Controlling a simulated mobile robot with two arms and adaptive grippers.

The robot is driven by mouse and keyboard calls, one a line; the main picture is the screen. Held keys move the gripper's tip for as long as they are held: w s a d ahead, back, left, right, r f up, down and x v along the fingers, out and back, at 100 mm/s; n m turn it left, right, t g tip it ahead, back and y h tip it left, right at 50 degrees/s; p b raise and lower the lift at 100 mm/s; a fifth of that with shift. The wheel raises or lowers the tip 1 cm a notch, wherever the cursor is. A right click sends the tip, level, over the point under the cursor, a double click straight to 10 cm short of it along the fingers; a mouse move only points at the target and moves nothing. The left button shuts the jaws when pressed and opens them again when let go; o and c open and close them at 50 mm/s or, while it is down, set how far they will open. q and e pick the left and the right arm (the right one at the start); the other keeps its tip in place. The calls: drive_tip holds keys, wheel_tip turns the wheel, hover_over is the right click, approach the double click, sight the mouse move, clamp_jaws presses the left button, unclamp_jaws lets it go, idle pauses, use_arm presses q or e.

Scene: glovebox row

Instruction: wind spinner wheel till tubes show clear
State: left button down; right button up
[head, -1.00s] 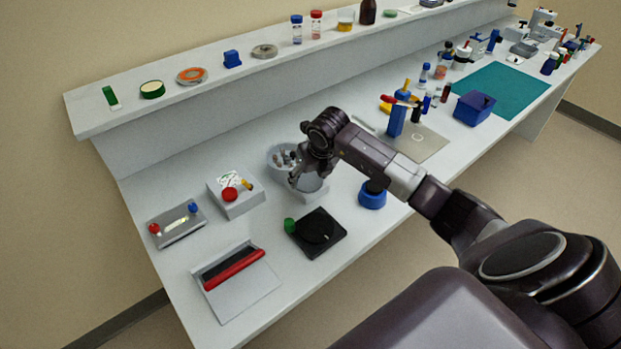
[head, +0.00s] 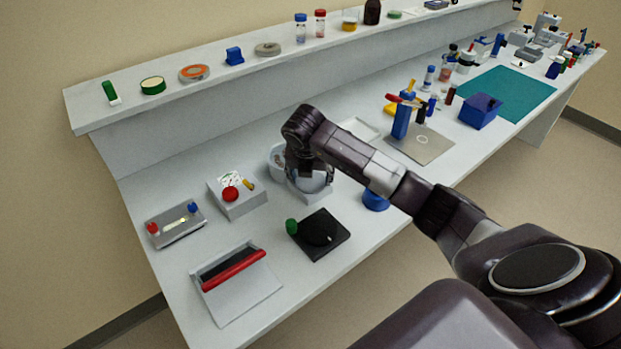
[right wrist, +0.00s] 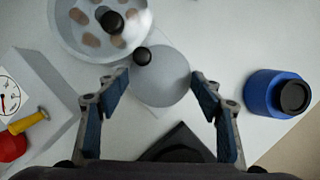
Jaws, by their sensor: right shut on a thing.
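The spinner's grey wheel (right wrist: 164,80) has a black knob (right wrist: 142,56) near its edge. The wheel also shows in the head view (head: 318,182), partly behind my wrist. The spinner's pale bowl (right wrist: 62,38) holds several tubes (right wrist: 91,40) that look brown, around a black hub (right wrist: 112,22). In the head view my arm hides much of the bowl. My right gripper (right wrist: 160,76) is shut on the wheel, one finger at each side of it. The knob is close to the left finger. My left gripper is not in view.
A grey box with a dial and red button (head: 230,194) stands left of the spinner. A black plate with a green knob (head: 320,243) lies in front. A blue jar with a black top (right wrist: 278,92) is to the right. A shelf (head: 215,88) runs behind.

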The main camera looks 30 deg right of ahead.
drive_tip(key=o, duration=1.2)
drive_tip(key=v, duration=1.2)
